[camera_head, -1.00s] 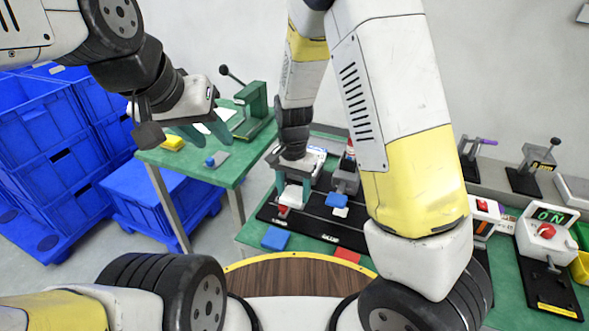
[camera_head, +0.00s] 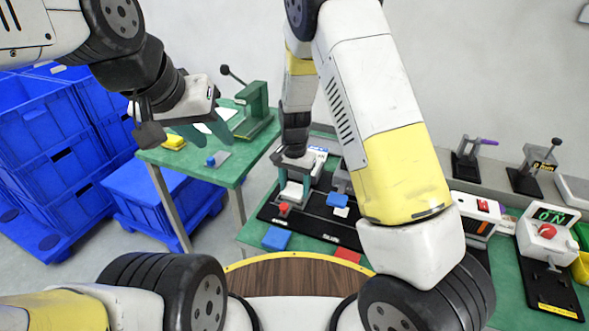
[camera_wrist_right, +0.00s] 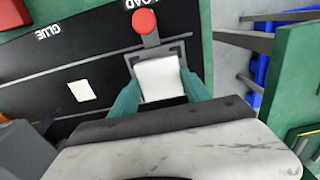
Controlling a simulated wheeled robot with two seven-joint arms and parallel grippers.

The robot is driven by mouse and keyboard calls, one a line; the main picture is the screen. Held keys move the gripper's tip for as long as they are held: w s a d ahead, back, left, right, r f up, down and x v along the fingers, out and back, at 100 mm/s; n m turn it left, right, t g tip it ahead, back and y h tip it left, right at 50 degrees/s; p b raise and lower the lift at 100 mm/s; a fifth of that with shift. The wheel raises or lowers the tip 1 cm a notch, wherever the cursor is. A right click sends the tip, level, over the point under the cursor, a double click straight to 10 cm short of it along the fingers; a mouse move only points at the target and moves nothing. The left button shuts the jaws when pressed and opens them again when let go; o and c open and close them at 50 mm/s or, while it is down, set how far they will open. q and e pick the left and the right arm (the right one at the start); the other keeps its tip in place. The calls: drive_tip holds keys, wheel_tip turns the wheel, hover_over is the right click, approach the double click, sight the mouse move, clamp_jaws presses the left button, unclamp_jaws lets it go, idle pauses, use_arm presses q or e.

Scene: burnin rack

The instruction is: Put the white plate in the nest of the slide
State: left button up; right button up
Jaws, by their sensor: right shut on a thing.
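The white plate (camera_wrist_right: 160,78) is between the teal fingers of my right gripper (camera_wrist_right: 161,92) in the right wrist view; the head view shows it small (camera_head: 292,191). My right gripper (camera_head: 292,183) is shut on it and points down over the slide. A grey square frame with a red knob (camera_wrist_right: 145,21), the nest of the slide (camera_wrist_right: 184,56), surrounds the plate in the wrist view. I cannot tell whether the plate rests in it or hangs just above. My left gripper (camera_head: 204,132) is open and empty above the left green table.
The black base (camera_wrist_right: 60,65) carries LOAD and GLUE labels and a white square (camera_wrist_right: 82,90). A blue block (camera_head: 276,238) and a red one (camera_head: 347,255) lie in front. A green press (camera_head: 255,112) stands on the left table. Blue crates (camera_head: 45,125) stack at left.

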drive_tip(key=o, duration=1.3)
drive_tip(key=shift+f, duration=0.1)
drive_tip(key=shift+o, duration=0.2)
wheel_tip(320, 180, up, 11)
wheel_tip(320, 180, up, 10)
drive_tip(key=n+t+y, duration=0.1)
drive_tip(key=y, duration=0.1)
hover_over(294, 190)
drive_tip(key=s+d, duration=0.4)
drive_tip(key=d, duration=0.1)
drive_tip(key=s+d+r+n+t, duration=0.2)
drive_tip(key=s+d+r, duration=0.2)
drive_tip(key=s, duration=0.4)
drive_tip(key=s+d+r+n+t, duration=0.2)
drive_tip(key=s+d+r, duration=0.3)
drive_tip(key=s, duration=0.4)
drive_tip(key=shift+d+r+t, duration=0.15)
drive_tip(key=shift+r+t, duration=0.45)
drive_tip(key=shift+r, duration=0.2)
drive_tip(key=shift+s, duration=0.1)
